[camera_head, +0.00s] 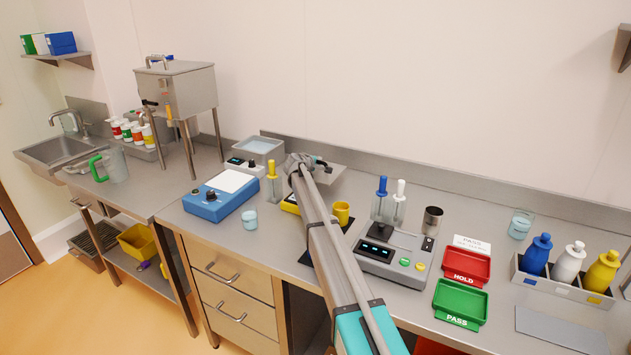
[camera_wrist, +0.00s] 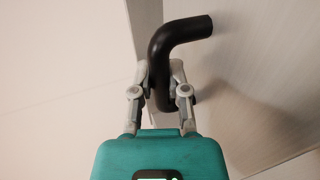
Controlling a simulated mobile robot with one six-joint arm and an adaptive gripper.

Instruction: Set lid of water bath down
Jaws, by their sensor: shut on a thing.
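The water bath (camera_head: 236,166) stands at the back of the bench, left of my arm. Its top is open and pale blue water (camera_head: 258,146) shows inside. My gripper (camera_head: 303,162) is to the right of the bath, partly hidden by my arm in the head view. In the wrist view my gripper (camera_wrist: 161,98) is shut on a bent black handle (camera_wrist: 180,32). The lid, a flat grey metal plate (camera_head: 330,171), shows beside my gripper, close to the back wall. I cannot tell whether the lid touches the bench.

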